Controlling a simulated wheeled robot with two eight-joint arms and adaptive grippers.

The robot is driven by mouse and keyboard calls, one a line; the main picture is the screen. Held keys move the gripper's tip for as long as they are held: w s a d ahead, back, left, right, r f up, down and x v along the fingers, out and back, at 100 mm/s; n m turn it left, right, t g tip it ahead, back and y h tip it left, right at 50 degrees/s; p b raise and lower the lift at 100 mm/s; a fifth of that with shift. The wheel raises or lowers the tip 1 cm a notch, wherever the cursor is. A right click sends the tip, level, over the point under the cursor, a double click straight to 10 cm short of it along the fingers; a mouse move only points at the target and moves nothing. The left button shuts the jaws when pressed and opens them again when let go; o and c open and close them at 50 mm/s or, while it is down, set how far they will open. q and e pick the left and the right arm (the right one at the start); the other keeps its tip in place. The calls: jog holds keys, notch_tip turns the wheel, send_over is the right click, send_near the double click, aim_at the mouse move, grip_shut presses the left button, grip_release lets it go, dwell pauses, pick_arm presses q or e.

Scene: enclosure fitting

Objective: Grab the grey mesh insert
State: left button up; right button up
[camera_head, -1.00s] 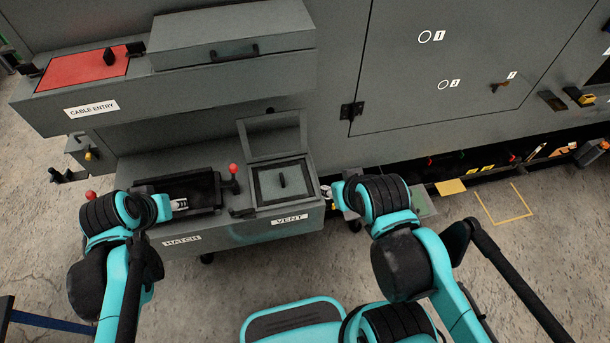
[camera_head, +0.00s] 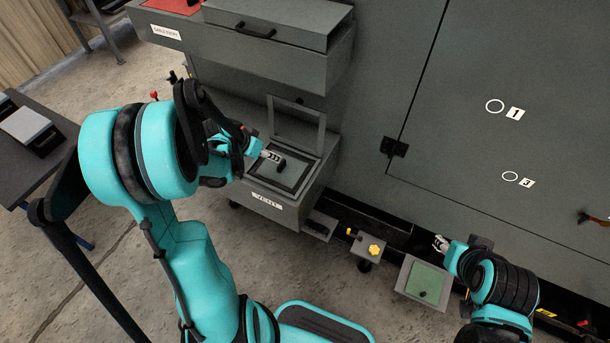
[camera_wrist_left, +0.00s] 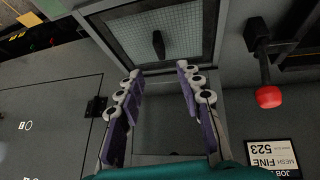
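The grey mesh insert (camera_wrist_left: 188,35) sits in the square frame of the vent, with a dark upright handle (camera_wrist_left: 158,44) at its middle. In the head view the insert (camera_head: 290,177) lies in the vent box under a raised lid frame and is partly hidden by my left gripper. My left gripper (camera_head: 279,160) is over the vent. In the left wrist view its two fingers (camera_wrist_left: 160,77) are apart with nothing between them, and the handle is beyond the fingertips. My right gripper (camera_head: 439,242) is low by the large cabinet, away from the vent; its fingers are too small to judge.
A red-knobbed lever (camera_wrist_left: 268,96) stands beside the vent, near a "MESH FINE" card (camera_wrist_left: 274,153). The raised lid frame (camera_head: 296,122) stands behind the opening. A small stand with a yellow knob (camera_head: 374,250) and a green-topped box (camera_head: 427,282) are to the right. A side table (camera_head: 60,150) is left.

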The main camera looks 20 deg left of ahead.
aim_at(281, 163)
pick_arm(q)
jog(key=b+x, duration=0.1)
jog(key=x, duration=0.2)
jog(key=shift+f, duration=0.3)
jog(key=b+x, duration=0.2)
jog(key=x, duration=0.2)
jog(key=shift+s+f, duration=0.15)
jog(key=shift+f, duration=0.05)
jog(key=shift+w+f, duration=0.2)
jog(key=shift+f, duration=0.05)
jog(key=shift+r, duration=0.1)
grip_shut()
